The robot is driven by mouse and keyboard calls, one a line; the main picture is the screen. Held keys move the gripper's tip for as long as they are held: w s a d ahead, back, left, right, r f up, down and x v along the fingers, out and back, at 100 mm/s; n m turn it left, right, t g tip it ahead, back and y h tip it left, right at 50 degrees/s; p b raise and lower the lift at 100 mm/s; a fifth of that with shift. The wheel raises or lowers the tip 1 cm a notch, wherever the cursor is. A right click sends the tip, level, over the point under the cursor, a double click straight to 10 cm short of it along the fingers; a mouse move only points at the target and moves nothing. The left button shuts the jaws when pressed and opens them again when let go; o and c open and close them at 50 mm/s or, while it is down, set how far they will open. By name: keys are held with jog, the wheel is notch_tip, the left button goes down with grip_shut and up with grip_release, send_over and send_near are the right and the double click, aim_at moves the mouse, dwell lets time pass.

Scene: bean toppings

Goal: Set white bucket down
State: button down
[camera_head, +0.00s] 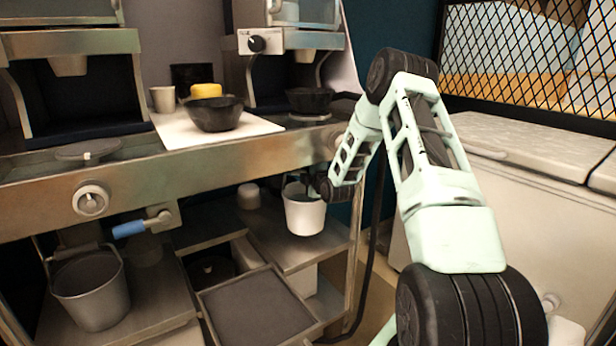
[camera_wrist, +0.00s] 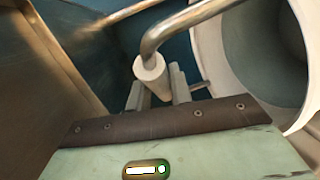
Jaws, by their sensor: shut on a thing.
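The white bucket (camera_head: 304,212) is upright at the right end of the lower metal shelf, under the counter. In the head view it is close to the shelf surface, and I cannot tell whether its base touches. My gripper (camera_head: 325,188) is at the bucket's upper right rim, partly dark and small there. In the wrist view my gripper (camera_wrist: 157,92) is shut on the white grip of the bucket's metal handle. The bucket's white wall and open mouth (camera_wrist: 215,50) fill the right of that view.
A grey bucket (camera_head: 92,290) stands lower left. A dark-topped tray (camera_head: 258,312) is in front. The counter above carries a white board (camera_head: 178,130) with a black bowl (camera_head: 214,114). A shelf post stands close right of the bucket.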

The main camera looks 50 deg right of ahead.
jog(key=shift+f, duration=1.5)
jog(key=shift+f, duration=0.2)
jog(key=c, duration=1.3)
grip_release()
jog(key=shift+f, duration=0.15)
jog(key=shift+o, duration=0.2)
jog(key=v, duration=1.2)
